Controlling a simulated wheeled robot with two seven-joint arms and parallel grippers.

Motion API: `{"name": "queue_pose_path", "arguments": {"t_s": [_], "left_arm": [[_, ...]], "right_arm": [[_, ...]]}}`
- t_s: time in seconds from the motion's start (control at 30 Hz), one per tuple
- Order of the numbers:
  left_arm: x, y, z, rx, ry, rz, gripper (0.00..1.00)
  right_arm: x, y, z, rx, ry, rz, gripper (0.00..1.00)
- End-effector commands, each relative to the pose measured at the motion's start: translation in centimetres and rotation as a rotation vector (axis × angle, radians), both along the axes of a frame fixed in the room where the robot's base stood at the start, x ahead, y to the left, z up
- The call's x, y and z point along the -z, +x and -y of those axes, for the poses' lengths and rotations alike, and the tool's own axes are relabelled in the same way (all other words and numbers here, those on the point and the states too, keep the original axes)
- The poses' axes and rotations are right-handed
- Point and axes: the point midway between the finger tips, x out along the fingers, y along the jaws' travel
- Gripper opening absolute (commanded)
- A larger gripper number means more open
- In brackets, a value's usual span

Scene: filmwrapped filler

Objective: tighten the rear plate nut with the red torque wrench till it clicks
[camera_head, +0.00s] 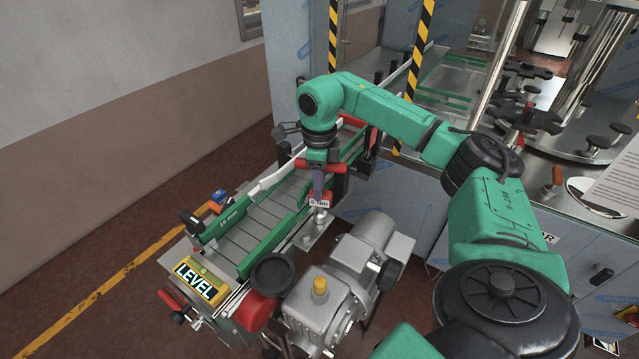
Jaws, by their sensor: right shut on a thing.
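The red torque wrench (320,201) stands about upright at the middle of the view, with a white "Nm" label on its red body. My right gripper (318,183) is shut on it from above, its wrist pointing down. The wrench's lower end is over a small metal plate (312,231) beside the conveyor. A nut cannot be made out clearly there, and I cannot tell whether the wrench is seated on one. My left gripper is out of view.
A conveyor (247,238) with green side rails runs beside the plate. In front are a grey motor and gearbox (325,300) with a yellow cap and a yellow "LEVEL" box (200,281). A steel cabinet stands behind. Floor at the left is clear.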

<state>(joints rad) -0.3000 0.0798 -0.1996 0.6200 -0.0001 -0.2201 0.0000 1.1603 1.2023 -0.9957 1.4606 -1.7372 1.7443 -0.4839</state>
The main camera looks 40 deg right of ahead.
Motion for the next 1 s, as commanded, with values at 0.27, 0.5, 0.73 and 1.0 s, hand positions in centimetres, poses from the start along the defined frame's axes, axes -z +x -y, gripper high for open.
{"name": "queue_pose_path", "arguments": {"t_s": [0.27, 0.5, 0.73, 1.0], "left_arm": [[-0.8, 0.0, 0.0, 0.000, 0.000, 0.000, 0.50], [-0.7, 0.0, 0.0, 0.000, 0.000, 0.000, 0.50], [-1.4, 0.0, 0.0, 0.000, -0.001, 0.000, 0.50], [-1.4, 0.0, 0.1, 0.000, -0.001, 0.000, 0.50]], "right_arm": [[-0.1, 0.0, 0.0, 0.259, 0.001, -0.001, 0.00], [0.0, 0.0, 0.0, 0.272, 0.001, -0.001, 0.00], [-0.2, 0.0, 0.1, 0.473, 0.001, -0.001, 0.00], [-0.1, 0.1, 0.1, 0.551, 0.001, 0.001, 0.00]]}}
